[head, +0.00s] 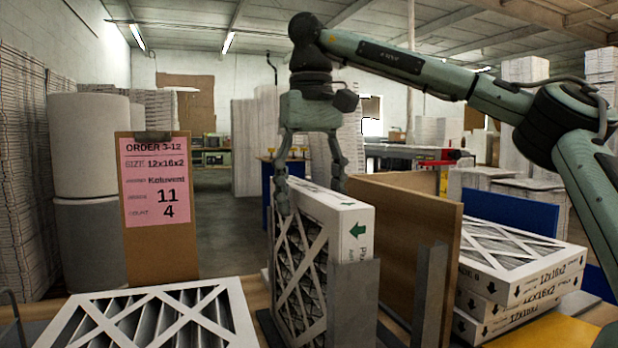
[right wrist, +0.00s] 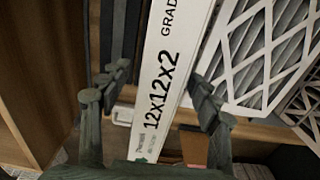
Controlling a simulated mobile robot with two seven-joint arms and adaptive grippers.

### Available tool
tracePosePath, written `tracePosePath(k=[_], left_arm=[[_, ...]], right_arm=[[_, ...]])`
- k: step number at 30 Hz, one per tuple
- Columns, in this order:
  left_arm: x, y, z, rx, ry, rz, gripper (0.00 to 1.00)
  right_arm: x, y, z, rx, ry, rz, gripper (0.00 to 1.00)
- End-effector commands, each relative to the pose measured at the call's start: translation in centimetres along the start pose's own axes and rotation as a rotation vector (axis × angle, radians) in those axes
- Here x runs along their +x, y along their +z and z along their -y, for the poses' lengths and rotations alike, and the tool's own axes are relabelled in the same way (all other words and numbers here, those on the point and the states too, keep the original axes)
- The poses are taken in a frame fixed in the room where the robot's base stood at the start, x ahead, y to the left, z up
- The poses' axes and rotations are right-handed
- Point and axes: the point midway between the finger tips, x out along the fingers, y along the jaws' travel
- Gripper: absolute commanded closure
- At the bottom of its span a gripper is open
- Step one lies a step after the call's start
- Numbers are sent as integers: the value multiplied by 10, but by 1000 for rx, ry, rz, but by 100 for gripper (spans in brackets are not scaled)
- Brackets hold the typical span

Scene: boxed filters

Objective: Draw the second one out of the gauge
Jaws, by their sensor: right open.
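A white-framed filter (head: 335,215) with a lattice face stands upright in the gauge, between grey metal uprights (head: 353,300) and beside a brown board (head: 405,240). Its top edge reads 12x12x2 in the right wrist view (right wrist: 165,75). My right gripper (head: 312,190) is open over the filter's far top end, pointing down. One finger is on the lattice side and the other beyond the top edge. In the right wrist view the open fingers (right wrist: 165,95) lie either side of the edge, with gaps. I cannot make out a second filter in the gauge. My left gripper is not in view.
A filter (head: 150,320) lies flat at front left. Several filters marked 12x16x2 are stacked (head: 520,255) at right. A clipboard with a pink order sheet (head: 155,185) reads 12x16x2, 11 and 4. A blue panel (head: 510,212) stands behind the stack.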

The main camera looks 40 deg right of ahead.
Motion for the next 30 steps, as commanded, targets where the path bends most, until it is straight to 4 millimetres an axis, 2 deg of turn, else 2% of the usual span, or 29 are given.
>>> tracePosePath(k=[3, 7, 17, 30], left_arm=[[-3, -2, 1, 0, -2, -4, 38], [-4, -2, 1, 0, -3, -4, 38], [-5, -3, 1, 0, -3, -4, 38], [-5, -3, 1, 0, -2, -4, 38]], right_arm=[[16, 0, 0, 0, 1, 0, 37], [26, 0, 0, 0, 0, -1, 37], [30, 0, 0, 0, -1, 0, 37], [30, 0, 0, -1, -1, 0, 90]])
